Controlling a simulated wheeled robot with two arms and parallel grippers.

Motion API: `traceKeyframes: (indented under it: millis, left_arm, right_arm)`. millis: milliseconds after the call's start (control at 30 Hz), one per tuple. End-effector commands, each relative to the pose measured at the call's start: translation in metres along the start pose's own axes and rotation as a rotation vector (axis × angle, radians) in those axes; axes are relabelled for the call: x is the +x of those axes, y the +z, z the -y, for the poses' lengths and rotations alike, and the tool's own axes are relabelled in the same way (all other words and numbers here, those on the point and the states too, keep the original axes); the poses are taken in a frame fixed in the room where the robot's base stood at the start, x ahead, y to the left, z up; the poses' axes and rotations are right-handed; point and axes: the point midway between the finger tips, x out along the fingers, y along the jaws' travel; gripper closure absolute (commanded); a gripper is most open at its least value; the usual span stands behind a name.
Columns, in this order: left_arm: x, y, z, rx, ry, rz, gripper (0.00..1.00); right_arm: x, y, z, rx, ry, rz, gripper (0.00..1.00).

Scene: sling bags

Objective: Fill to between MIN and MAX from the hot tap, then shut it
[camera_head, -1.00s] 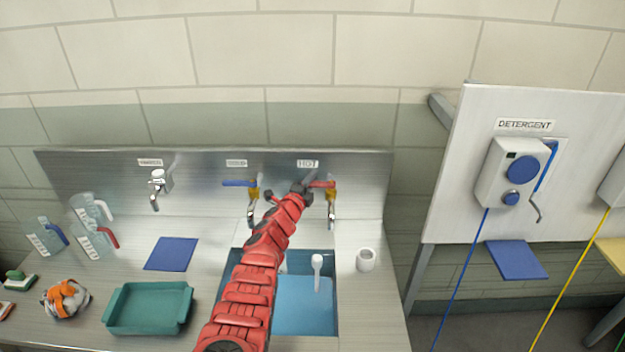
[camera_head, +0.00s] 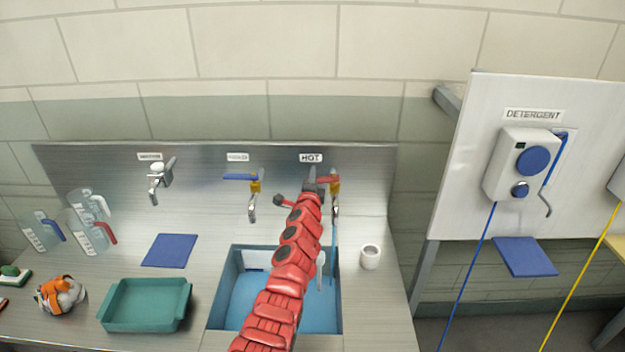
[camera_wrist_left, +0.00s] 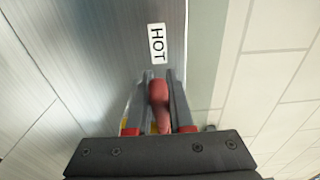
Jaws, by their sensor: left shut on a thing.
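The hot tap (camera_head: 335,205) is on the steel splashback under the HOT label (camera_head: 311,158). My left gripper (camera_head: 313,184) is shut on its red lever (camera_head: 328,180). In the left wrist view the lever (camera_wrist_left: 158,95) sits between the two fingers (camera_wrist_left: 158,100). A thin bluish stream of water (camera_head: 333,245) runs from the spout down into the blue sink (camera_head: 240,290). A white handle (camera_head: 320,262) stands under the stream, partly behind my red arm. The vessel body, its MIN and MAX marks and its water level cannot be made out. My right gripper is out of view.
Two other taps (camera_head: 253,195) (camera_head: 158,180) are to the left. Clear jugs (camera_head: 85,225), a blue mat (camera_head: 170,250), a green tray (camera_head: 145,305) and an orange-grey bundle (camera_head: 60,295) lie left. A white cup (camera_head: 370,256) stands right of the sink. A detergent dispenser (camera_head: 512,165) is far right.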

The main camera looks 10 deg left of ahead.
Motion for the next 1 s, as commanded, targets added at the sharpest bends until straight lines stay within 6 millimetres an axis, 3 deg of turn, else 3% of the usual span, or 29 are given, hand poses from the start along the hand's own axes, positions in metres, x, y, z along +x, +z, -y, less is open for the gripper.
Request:
traceKeyframes:
  millis: [200,233,367,733,1000]
  left_arm:
    - [0.0,0.0,-0.001,-0.001,0.002,-0.001,1.0]
    - [0.0,0.0,-0.001,-0.001,0.002,-0.002,0.75]
    - [0.0,0.0,-0.001,-0.001,0.002,-0.002,0.51]
    - [-0.002,0.0,0.001,0.0,0.002,-0.001,0.5]
    - [-0.031,0.0,0.004,0.0,0.005,-0.003,0.5]
  right_arm:
    - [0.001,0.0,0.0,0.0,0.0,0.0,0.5]
    - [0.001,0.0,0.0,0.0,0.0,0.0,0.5]
    - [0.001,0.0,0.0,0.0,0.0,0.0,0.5]
    - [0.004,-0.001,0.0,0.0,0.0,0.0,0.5]
    - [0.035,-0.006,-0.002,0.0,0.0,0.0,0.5]
